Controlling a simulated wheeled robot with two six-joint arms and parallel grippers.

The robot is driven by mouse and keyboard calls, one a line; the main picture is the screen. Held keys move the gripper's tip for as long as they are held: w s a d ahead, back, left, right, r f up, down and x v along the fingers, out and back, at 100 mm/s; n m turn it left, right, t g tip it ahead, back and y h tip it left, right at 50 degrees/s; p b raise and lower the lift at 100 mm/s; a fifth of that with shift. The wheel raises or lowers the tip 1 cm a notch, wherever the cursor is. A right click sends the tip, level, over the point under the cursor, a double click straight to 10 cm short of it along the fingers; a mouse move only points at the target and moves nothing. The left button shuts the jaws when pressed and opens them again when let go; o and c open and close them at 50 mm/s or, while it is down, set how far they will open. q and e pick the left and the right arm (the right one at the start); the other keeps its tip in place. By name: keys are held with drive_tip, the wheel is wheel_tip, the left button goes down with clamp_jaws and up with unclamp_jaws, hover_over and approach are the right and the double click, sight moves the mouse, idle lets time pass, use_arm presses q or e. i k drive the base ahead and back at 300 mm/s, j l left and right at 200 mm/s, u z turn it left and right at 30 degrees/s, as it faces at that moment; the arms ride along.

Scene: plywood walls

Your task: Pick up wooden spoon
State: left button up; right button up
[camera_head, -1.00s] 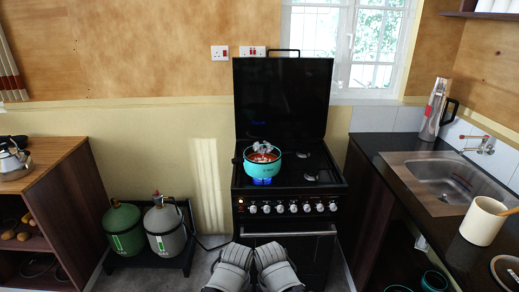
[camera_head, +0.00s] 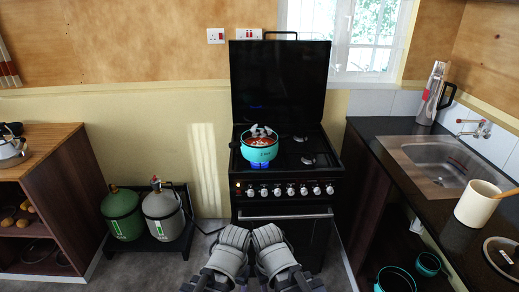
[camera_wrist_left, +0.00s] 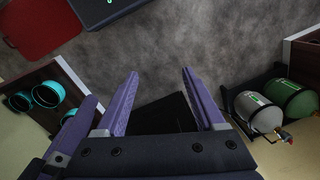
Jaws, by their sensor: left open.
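The wooden spoon looks to be the light wooden handle (camera_head: 504,193) sticking out of a cream mug (camera_head: 474,207) on the right counter in the head view. Its lower end is hidden inside the mug. My left gripper (camera_wrist_left: 160,73) is open and empty in the left wrist view, with bare grey floor beyond its fingers. The spoon does not show in the wrist view. In the head view, my two grey arms are folded low in front of the stove, and neither gripper's fingers can be made out.
A black stove (camera_head: 323,171) holds a teal pot (camera_head: 261,153) over a blue flame. Two gas cylinders (camera_head: 123,216) (camera_head: 161,214) stand left of it. The dark counter (camera_head: 457,236) has a sink (camera_head: 440,172), a steel flask (camera_head: 431,95) and a round lid (camera_head: 502,256). Teal pots (camera_head: 396,280) sit below.

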sight(516, 190)
drive_tip(key=z, duration=1.8)
